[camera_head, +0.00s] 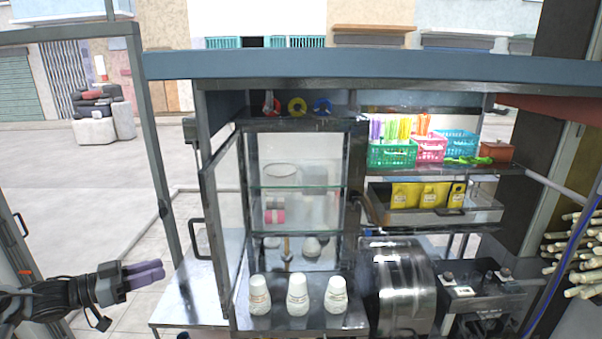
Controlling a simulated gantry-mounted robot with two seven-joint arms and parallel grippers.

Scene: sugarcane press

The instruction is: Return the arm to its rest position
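My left gripper (144,274) is at the lower left, with dark arm parts and purple fingers pointing right. It is in open air, left of the metal stand and apart from it. The fingers lie close together in this view, and nothing shows between them. Whether they are fully shut is hard to tell. My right gripper does not show.
Baskets (392,153) sit on an upper shelf. Sugarcane (575,255) is stacked at right.

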